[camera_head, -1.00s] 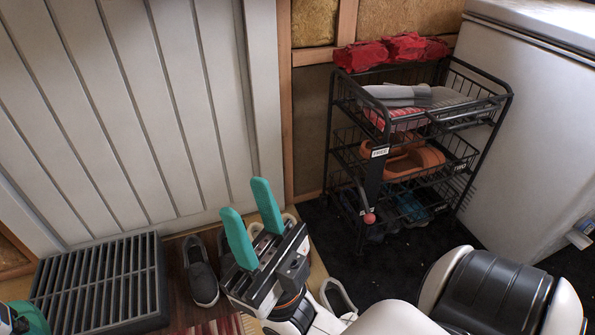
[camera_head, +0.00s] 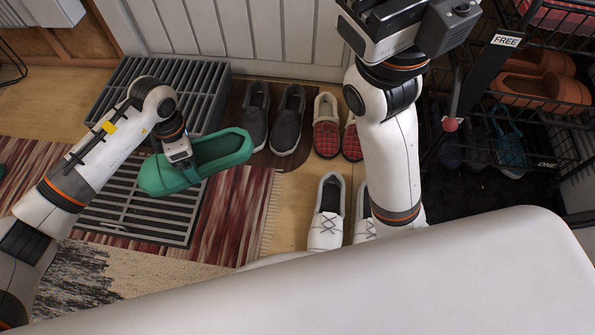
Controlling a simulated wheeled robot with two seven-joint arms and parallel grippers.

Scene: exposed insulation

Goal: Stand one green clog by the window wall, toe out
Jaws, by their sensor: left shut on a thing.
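A green clog (camera_head: 220,150) hangs in my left gripper (camera_head: 184,162) in the head view. Its closed toe points to the lower left and its open heel to the upper right. The gripper is shut on the clog's near-left side; its fingertips are mostly hidden. The clog appears above the slatted floor grate and striped rug. The body of my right gripper (camera_head: 405,28) shows at the top right, with its fingers out of view. A small green sliver at the far left edge is too small to identify. I cannot tell which wall is the window wall.
Dark slip-ons (camera_head: 272,118), red plaid slippers (camera_head: 327,125) and white shoes (camera_head: 327,212) stand right of the clog. A wire rack (camera_head: 535,105) holds orange clogs. Wood floor shows between the shoes.

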